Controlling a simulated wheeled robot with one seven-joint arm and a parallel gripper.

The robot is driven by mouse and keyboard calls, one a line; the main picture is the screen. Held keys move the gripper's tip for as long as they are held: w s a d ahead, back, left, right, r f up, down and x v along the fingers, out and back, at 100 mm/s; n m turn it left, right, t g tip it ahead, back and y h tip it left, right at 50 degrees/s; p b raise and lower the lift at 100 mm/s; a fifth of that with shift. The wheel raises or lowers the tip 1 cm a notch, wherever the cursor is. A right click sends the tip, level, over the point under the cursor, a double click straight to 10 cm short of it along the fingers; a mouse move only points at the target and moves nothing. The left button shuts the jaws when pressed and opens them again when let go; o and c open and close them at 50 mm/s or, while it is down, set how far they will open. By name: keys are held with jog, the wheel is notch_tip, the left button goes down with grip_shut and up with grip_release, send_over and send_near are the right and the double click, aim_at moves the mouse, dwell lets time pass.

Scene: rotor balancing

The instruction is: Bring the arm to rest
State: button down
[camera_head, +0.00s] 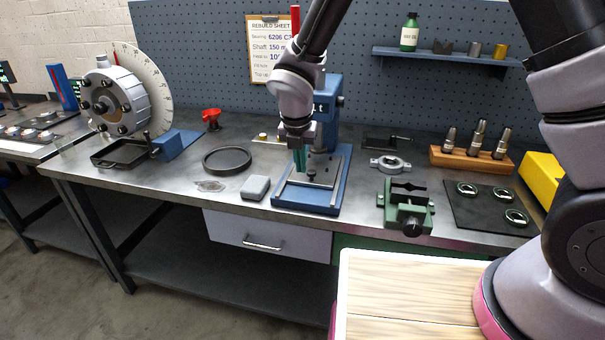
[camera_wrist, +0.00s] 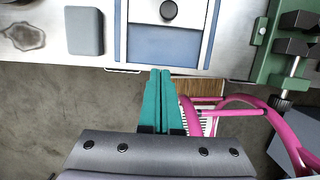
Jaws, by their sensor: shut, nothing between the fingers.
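My gripper (camera_head: 300,163) hangs in front of the blue press on the workbench, its teal fingers pointing down over the press base. In the wrist view the teal fingers (camera_wrist: 158,100) are together with nothing between them. They appear above and short of the bench's front edge in that view. My arm reaches in from the upper right, and its wrist hides part of the press column. The blue press (camera_head: 326,115) stands at the back of the bench, its base plate (camera_head: 318,205) extending to the front.
A green vise (camera_head: 405,208) sits right of the press, with a black mat (camera_head: 490,208) of rings and a wooden holder (camera_head: 470,160) beyond. Left are a grey block (camera_head: 255,188), a black ring (camera_head: 227,160) and a dial-faced rotor unit (camera_head: 115,100). Bare bench (camera_head: 150,190) lies front left.

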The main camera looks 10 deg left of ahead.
jog(key=w+d+r+m+t+y, duration=0.1)
jog(key=w+d+r+m, duration=0.2)
jog(key=d+r+m, duration=1.5)
jog(key=s+d+r+m+t, duration=0.1)
jog(key=s+d+r+m, duration=0.5)
jog(key=d+m, duration=0.3)
jog(key=s+d+r+m+t+y, duration=0.1)
jog(key=s+d+r+m+t, duration=0.1)
jog(key=s+d+r+m, duration=0.5)
jog(key=d+m, duration=0.2)
jog(key=m, duration=0.3)
jog(key=shift+s, duration=0.2)
